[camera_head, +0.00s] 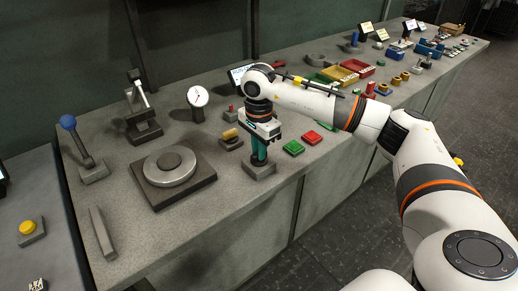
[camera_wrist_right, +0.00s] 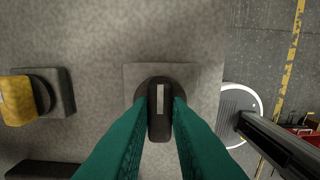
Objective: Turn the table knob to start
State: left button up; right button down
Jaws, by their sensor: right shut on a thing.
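The table knob (camera_wrist_right: 160,112) is a dark bar-shaped grip with a pale line on top, set on a square grey base plate (camera_wrist_right: 195,74). In the head view the base plate (camera_head: 259,171) sits near the table's front edge, and the knob itself is mostly hidden by the fingers. My right gripper (camera_head: 258,160) points straight down over it with teal fingers. In the right wrist view its two fingers (camera_wrist_right: 160,118) close on both sides of the knob. My left gripper is not in view.
A yellow-topped part (camera_head: 230,136) stands just left of the gripper. Green (camera_head: 293,148) and red (camera_head: 312,138) buttons lie to the right. A round turntable (camera_head: 170,167), a blue-ball lever (camera_head: 85,150) and a dial gauge (camera_head: 198,98) stand further left and back.

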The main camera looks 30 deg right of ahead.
jog(key=shift+r, duration=0.1)
jog(key=c, duration=1.4)
grip_release()
jog(key=shift+o, duration=0.2)
notch_tip(320, 180, up, 12)
jog(key=b, duration=0.1)
